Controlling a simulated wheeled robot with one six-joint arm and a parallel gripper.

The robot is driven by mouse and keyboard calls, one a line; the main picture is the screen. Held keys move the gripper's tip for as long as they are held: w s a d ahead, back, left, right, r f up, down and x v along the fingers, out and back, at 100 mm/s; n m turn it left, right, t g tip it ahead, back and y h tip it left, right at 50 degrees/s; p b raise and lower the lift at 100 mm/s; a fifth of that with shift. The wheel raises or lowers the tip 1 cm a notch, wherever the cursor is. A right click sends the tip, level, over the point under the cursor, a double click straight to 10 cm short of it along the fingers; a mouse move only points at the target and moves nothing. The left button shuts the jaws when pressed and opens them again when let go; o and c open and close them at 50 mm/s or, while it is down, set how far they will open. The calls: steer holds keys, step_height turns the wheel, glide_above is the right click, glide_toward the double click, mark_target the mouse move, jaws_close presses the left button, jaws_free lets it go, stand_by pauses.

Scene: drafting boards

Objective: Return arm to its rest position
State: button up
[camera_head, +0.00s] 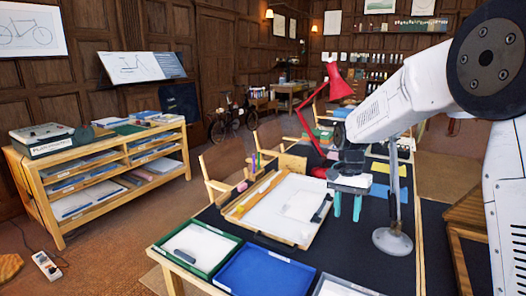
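My gripper (347,206) hangs over the dark table (275,248), at the right edge of the drawing board (305,205). Its two teal fingers point down and stand apart, with nothing visible between them. My white arm reaches in from the right side of the picture, bent, and covers part of the table's far right. I cannot tell the exact height of the fingertips above the table.
A grey round-based stand (392,241) is just right of my gripper. A red lamp (338,82) stands behind it. A green tray (228,238), a blue tray (262,275) and a white tray (338,288) line the near edge. A wooden shelf (58,222) stands left.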

steer(key=s+d+r+n+t, duration=0.1)
steer(key=s+r+n, duration=0.1)
steer(key=s, duration=1)
steer(key=s+d+r+n+t, duration=0.1)
steer(key=s+r+n, duration=0.2)
steer(key=s, duration=0.9)
steer(key=s+d+r+n+t, duration=0.1)
steer(key=s+r, duration=0.3)
steer(key=s, duration=0.8)
steer(key=shift+s+n+t, duration=0.2)
steer(key=shift+n+t, duration=0.1)
steer(key=shift+n, duration=0.4)
steer(key=shift+r, duration=0.1)
